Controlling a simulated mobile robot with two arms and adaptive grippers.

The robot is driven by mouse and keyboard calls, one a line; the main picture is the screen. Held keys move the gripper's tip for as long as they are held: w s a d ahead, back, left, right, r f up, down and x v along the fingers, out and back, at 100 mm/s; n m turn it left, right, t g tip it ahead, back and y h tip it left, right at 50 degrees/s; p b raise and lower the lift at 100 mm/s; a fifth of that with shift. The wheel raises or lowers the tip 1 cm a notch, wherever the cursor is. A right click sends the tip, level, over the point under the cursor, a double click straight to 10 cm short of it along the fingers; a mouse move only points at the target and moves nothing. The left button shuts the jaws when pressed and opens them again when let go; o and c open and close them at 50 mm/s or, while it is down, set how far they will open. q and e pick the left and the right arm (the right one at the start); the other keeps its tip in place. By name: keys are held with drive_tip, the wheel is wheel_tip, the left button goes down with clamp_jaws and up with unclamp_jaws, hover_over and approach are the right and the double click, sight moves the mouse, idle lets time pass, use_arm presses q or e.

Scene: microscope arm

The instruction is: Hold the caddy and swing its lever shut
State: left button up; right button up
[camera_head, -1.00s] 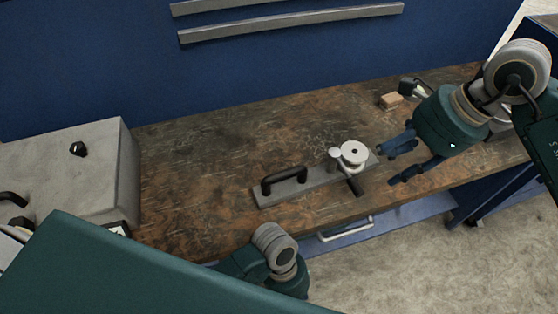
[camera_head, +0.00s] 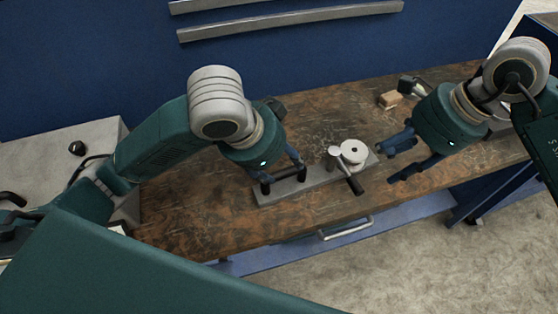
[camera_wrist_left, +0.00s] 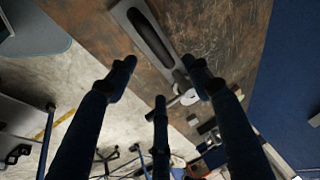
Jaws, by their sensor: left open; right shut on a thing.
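The caddy is a narrow grey plate (camera_head: 318,181) lying on the bench.
A small wooden block (camera_head: 390,99) and a dark device (camera_head: 411,86) lie at the back right of the worn bench (camera_head: 205,215). A grey box (camera_head: 75,150) stands at the left. The blue wall (camera_head: 110,60) closes the back. The bench's front left is clear.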

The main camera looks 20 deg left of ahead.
sight(290, 173)
use_arm(q)
drive_tip(key=x, duration=1)
drive_tip(key=shift+f, duration=0.25)
